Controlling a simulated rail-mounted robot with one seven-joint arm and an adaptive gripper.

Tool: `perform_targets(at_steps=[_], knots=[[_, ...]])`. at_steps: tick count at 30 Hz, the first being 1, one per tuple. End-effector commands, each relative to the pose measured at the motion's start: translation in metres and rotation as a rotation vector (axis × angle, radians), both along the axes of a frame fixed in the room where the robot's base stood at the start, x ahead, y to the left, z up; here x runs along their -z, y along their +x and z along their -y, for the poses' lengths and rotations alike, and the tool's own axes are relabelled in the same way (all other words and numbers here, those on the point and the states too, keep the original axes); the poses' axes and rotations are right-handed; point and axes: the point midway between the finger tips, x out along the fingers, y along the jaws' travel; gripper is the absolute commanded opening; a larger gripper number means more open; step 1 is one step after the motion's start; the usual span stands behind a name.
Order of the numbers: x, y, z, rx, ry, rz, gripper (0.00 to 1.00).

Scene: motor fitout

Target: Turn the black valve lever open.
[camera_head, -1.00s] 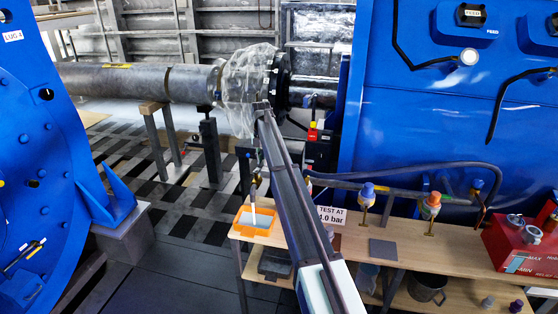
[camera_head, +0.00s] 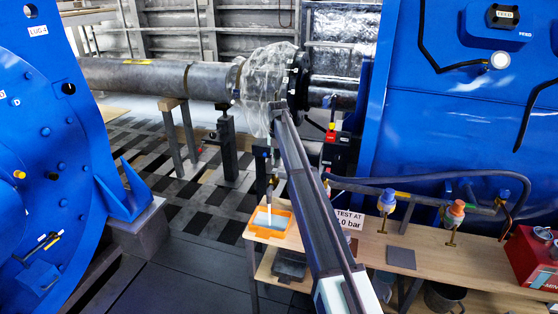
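I cannot pick out the black valve lever with certainty. My arm reaches from the bottom middle up and away to the pipe joint, and its far end overlaps the lower edge of the clear plastic wrap (camera_head: 258,85) in the picture. My gripper's fingers cannot be made out there, so whether they are open or shut does not show. Whether the arm touches the joint cannot be told. Small dark fittings with red and yellow parts (camera_head: 331,131) stand just right of the arm's far end. A black bent bar or hose (camera_head: 445,67) is on the blue housing (camera_head: 415,120).
A wooden bench (camera_head: 425,252) holds an orange tray (camera_head: 283,238), a blue-topped valve (camera_head: 387,201), an orange-topped valve (camera_head: 455,212), a "TEST AT" sign (camera_head: 349,219) and a red box (camera_head: 535,262). A big blue flange (camera_head: 45,190) stands left. A grey pipe (camera_head: 135,78) crosses behind.

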Motion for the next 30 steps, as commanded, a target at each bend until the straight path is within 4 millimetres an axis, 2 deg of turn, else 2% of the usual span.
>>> perform_targets(at_steps=[14, 17, 30], knots=[[-0.006, 0.0, 0.0, 0.003, 0.001, 0.001, 0.45], [-0.017, 0.001, 0.0, 0.003, 0.0, 0.002, 0.45], [-0.097, 0.001, -0.001, 0.001, 0.0, 0.002, 0.45]])
